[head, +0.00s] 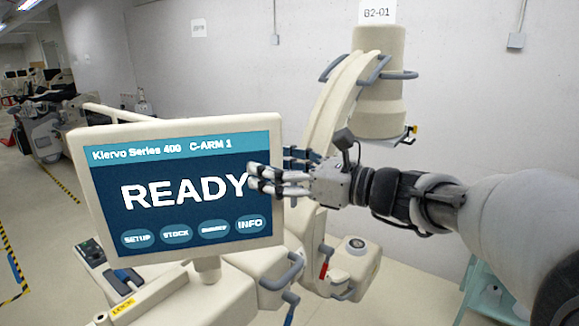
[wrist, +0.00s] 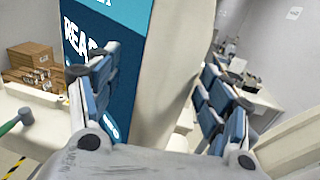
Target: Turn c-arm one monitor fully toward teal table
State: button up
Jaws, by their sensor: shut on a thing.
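The C-arm 1 monitor (head: 180,157) stands upright at the left of the head view, in a cream frame on a short neck (head: 207,268). Its lit screen reads "READY" and faces my head camera, slightly angled. My gripper (head: 268,176) comes from the right and is shut on the monitor's right edge, one set of fingers in front of the screen and one behind. In the wrist view the monitor (wrist: 128,98) sits between the blue-padded fingers (wrist: 158,88). The teal table (head: 487,292) shows only partly at the lower right, beneath my arm.
The cream C-arm (head: 375,95) rises behind the monitor against the wall. Its base has blue handles (head: 283,272) and a red lever (head: 324,270). Other equipment stands at the far left. Cardboard boxes (wrist: 32,66) show in the wrist view. Open floor lies at left.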

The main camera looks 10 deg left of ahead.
jog(key=shift+w+a+r, duration=0.1)
jog(key=shift+a+r, duration=0.05)
jog(key=shift+r, duration=0.2)
jog(key=o, duration=1.1)
jog(key=shift+a, duration=0.15)
jog(key=shift+w+a+f, duration=0.25)
jog(key=shift+a+f, duration=0.15)
jog(key=shift+f, duration=0.05)
